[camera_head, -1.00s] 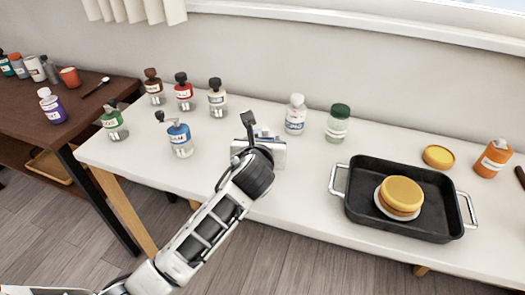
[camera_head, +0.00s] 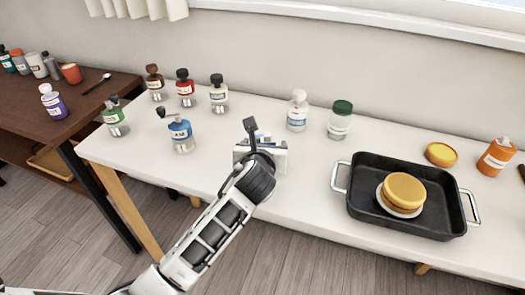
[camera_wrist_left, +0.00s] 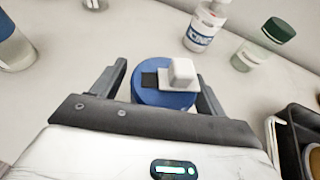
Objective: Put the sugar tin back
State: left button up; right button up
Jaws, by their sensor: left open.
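A blue round container with a white block-like knob on top (camera_wrist_left: 165,90) stands between the two fingers of my left gripper in the left wrist view. No label shows on it, so I cannot tell for sure that it is the sugar tin. My left gripper (camera_wrist_left: 160,80) is open around it, with a finger on each side; I cannot tell whether they touch it. In the head view my left gripper (camera_head: 262,138) is over the white table, and it mostly hides the blue container. My right gripper is not in view.
A white bottle (camera_head: 297,112) and a green-lidded jar (camera_head: 339,121) stand just behind to the right. A blue labelled bottle (camera_head: 180,133) stands to the left among several others. A black tray (camera_head: 437,222) holding a yellow round stack (camera_head: 403,191) is to the right.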

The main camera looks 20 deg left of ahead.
pick_arm(q)
jog(key=p+v, duration=0.1)
jog(key=v, duration=1.1)
jog(key=s+a+f+n+g+h, duration=0.1)
jog(key=s+a+f+n+g, duration=0.2)
jog(key=s+n, duration=0.55)
jog(key=s+a+f+n+g+h, duration=0.1)
jog(key=s+f+n+g, duration=0.3)
jog(key=n, duration=0.8)
jog(key=s+a+f+n+g+h, duration=0.1)
jog(key=s+a+f+n+g, duration=0.2)
jog(key=s+n, duration=0.65)
jog(key=w+d+f+n+t+h, duration=0.1)
jog(key=w+d+f+t+h, duration=0.2)
jog(key=w+d+f+t, duration=0.3)
jog(key=shift+w+d+f+t, duration=0.2)
jog(key=shift+w+f+t, duration=0.15)
jog(key=shift+w+t, duration=0.25)
